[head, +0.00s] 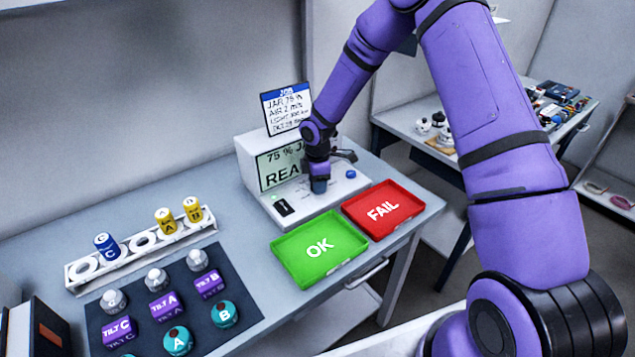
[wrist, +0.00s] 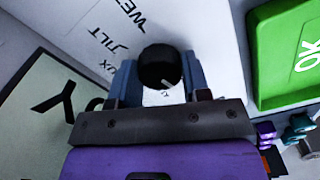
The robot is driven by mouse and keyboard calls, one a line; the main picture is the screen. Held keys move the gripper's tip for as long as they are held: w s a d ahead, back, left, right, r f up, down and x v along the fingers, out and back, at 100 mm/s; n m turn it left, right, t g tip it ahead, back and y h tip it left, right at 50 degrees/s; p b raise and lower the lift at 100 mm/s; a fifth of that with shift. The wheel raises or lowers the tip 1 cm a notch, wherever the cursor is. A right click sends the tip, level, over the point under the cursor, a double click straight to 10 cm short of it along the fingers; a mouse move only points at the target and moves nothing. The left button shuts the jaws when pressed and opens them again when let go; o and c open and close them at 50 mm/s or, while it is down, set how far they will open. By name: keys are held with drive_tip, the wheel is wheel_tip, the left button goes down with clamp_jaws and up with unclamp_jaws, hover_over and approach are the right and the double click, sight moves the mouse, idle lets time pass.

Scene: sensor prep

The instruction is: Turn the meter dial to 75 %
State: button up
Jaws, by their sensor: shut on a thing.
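The meter (head: 250,165) is a white box with a sloped front on the bench, and its pale green display (head: 281,166) reads "75 % JA…" and "REA…", the rest hidden by my arm. My gripper (head: 319,184) points down onto its front panel. In the wrist view the round black meter dial (wrist: 160,66) sits between the two blue-grey fingers of my gripper (wrist: 157,82), which is shut on it. A short white pointer mark on the dial faces the lower right of the picture. Panel words such as "TILT" show beside it. In the head view my gripper hides the dial.
A job card (head: 286,108) stands on the meter. A black slot piece (head: 283,207) and blue button (head: 350,173) flank my gripper. A green OK tray (head: 300,270) and red FAIL tray (head: 400,192) lie in front. A white rack (head: 125,262) and dark mat (head: 138,290) with sensors are left.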

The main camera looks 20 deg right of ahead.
idle(0.5)
drive_tip(key=o, duration=0.9)
wheel_tip(320, 180, up, 11)
drive_tip(key=shift+f, duration=0.1)
